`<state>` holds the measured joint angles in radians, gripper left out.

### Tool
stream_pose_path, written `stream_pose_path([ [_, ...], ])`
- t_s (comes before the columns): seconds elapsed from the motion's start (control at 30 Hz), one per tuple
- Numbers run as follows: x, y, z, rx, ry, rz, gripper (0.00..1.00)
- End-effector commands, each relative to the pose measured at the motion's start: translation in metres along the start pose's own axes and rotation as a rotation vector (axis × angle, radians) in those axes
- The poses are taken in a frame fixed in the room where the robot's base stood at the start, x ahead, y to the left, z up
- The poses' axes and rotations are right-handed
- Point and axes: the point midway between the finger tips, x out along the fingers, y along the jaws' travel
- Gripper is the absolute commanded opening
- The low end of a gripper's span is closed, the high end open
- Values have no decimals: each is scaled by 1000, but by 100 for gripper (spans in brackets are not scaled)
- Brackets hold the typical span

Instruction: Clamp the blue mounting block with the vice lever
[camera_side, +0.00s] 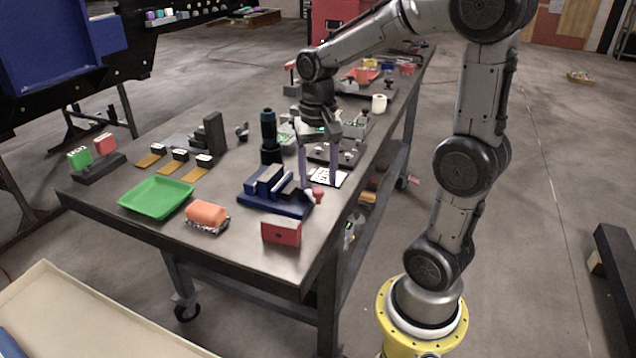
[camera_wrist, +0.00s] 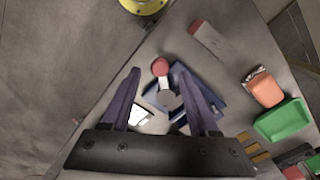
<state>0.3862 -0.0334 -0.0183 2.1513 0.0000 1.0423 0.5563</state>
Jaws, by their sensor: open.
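The blue vice (camera_side: 262,205) sits on the bench near its right edge, with bluish blocks between its grey jaw parts. I cannot clearly tell the blue mounting block (camera_side: 270,181) from the vice body. The vice lever's red knob (camera_side: 318,195) sticks out at the vice's right side; in the wrist view the knob (camera_wrist: 160,67) appears between the fingertips, with a pale stem below it. My gripper (camera_side: 318,184) is open and points down beside the vice, its purple fingers apart and empty. The wrist view shows the open gripper (camera_wrist: 156,69) with the vice (camera_wrist: 212,97) partly behind the right finger.
A white patterned card (camera_side: 328,177) lies by the fingers. A red box (camera_side: 281,232), an orange block (camera_side: 207,214) and a green tray (camera_side: 156,197) stand toward the near edge. A dark cylinder (camera_side: 269,130) rises behind the vice.

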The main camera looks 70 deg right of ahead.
Motion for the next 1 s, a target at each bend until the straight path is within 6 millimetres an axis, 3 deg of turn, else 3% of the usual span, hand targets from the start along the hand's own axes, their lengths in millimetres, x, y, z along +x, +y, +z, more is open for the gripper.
stream_pose_path([
  [0.2, 20, 0, 0, 0, -1, 1, 61],
  [0.53, 23, 0, 0, 0, 0, 0, 61],
  [0.87, 23, 0, 0, 0, 0, 0, 3],
  [1.0, 23, 0, 0, 0, 0, 0, 0],
])
